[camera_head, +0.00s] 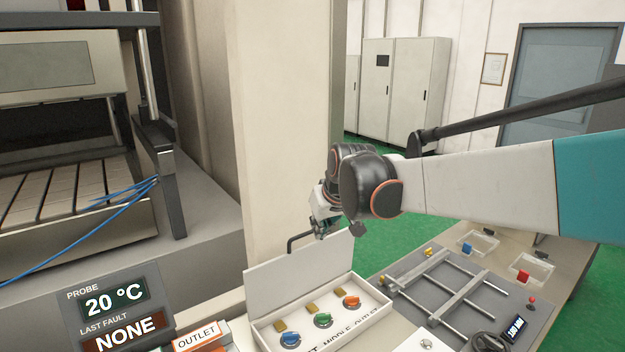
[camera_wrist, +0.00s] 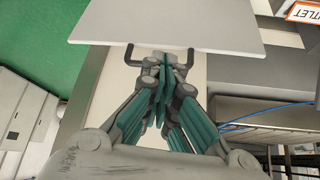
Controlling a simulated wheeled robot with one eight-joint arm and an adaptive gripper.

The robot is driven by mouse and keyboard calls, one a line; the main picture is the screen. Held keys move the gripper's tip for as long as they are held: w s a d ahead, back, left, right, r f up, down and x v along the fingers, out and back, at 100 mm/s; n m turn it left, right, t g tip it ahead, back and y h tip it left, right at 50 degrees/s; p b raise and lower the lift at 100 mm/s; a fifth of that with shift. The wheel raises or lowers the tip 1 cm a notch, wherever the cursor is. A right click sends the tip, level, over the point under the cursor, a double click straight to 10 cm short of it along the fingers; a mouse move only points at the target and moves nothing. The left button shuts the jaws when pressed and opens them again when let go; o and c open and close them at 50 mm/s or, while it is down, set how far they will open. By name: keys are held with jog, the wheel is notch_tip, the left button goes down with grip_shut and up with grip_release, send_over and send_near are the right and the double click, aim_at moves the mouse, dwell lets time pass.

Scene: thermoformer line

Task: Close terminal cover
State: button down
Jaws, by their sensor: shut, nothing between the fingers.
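The terminal cover (camera_head: 298,268) is a light grey lid, raised from the back of a white box (camera_head: 335,333). The box's inside shows, with blue, green and orange terminals. A dark bar handle (camera_head: 300,241) shows just behind the cover's top edge. My gripper (camera_head: 324,234) is behind the cover, at its upper edge. In the wrist view, my gripper (camera_wrist: 163,62) is shut and empty, with its fingertips between the two visible ends of the handle (camera_wrist: 131,55), close to the cover (camera_wrist: 170,22). Whether the fingertips touch the handle or cover cannot be told.
A beige column (camera_head: 285,120) stands behind the cover. To the right, a grey fixture with metal rails (camera_head: 437,287) and small trays (camera_head: 530,268) lie on the bench. A probe display (camera_head: 115,303) and an OUTLET label (camera_head: 198,337) are at the lower left.

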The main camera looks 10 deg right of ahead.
notch_tip(320, 180, up, 6)
jog(key=s+a+n+y+p, duration=0.1)
jog(key=a+n+p, duration=0.1)
jog(key=p, duration=0.6)
jog(key=w+p, duration=0.5)
jog(key=w, duration=0.4)
notch_tip(320, 180, down, 10)
jog(key=w+p, duration=0.1)
jog(key=shift+w+a+n+g+y+p, duration=0.3)
jog(key=shift+w+a+n+g, duration=0.05)
jog(key=shift+a+n+g, duration=0.1)
jog(key=shift+s, duration=0.1)
jog(key=shift+f, duration=0.15)
